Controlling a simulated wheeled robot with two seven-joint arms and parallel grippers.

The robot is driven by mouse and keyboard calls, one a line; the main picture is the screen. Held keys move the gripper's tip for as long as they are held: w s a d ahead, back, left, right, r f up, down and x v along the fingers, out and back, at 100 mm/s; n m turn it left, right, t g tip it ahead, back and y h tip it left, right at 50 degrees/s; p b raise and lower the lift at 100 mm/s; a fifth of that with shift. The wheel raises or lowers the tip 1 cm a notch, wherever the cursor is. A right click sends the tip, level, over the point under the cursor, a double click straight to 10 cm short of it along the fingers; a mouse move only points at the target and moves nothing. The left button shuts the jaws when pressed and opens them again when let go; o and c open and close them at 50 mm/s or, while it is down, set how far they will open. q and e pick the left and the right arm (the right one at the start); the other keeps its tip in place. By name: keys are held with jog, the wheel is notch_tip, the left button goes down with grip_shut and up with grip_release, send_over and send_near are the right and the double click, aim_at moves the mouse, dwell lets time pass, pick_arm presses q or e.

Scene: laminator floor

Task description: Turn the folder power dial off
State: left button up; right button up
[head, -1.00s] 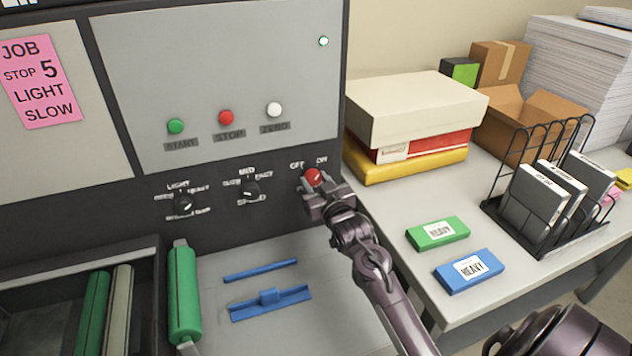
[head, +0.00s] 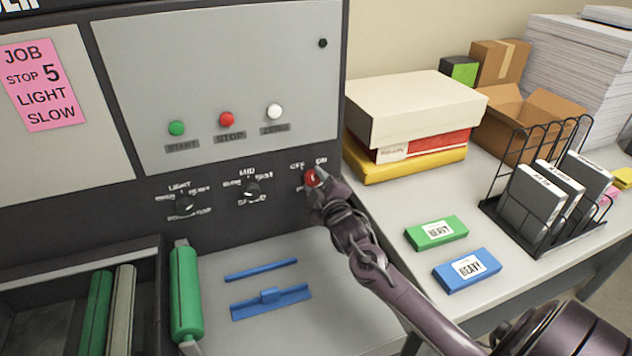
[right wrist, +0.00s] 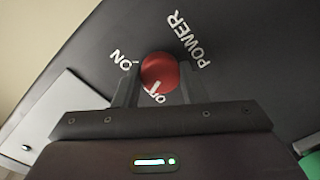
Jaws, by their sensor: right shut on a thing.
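The red power dial (head: 311,177) is on the dark lower panel of the machine, under OFF and ON labels. My right gripper (head: 318,190) is shut on it, and one finger shows on each side of the dial (right wrist: 159,71) in the right wrist view. There the dial's white mark points toward the partly covered OFF label, away from ON. The small indicator lamp (head: 323,43) at the panel's upper right is dark. My left gripper is not in view.
Two black dials (head: 251,191) sit left of the red one. Green, red and white buttons (head: 226,119) are above. A side table (head: 390,215) at right holds boxes, a green pack (head: 436,233), a blue pack (head: 467,270) and a wire rack (head: 540,215).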

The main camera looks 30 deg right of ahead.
jog(key=n, duration=0.4)
jog(key=shift+a+n, duration=0.1)
jog(key=shift+n, duration=0.2)
dwell(0.5)
jog(key=o, duration=1)
jog(key=b+v, duration=0.2)
jog(key=v, duration=0.5)
jog(key=shift+s+a, duration=0.15)
jog(key=shift+s, duration=0.25)
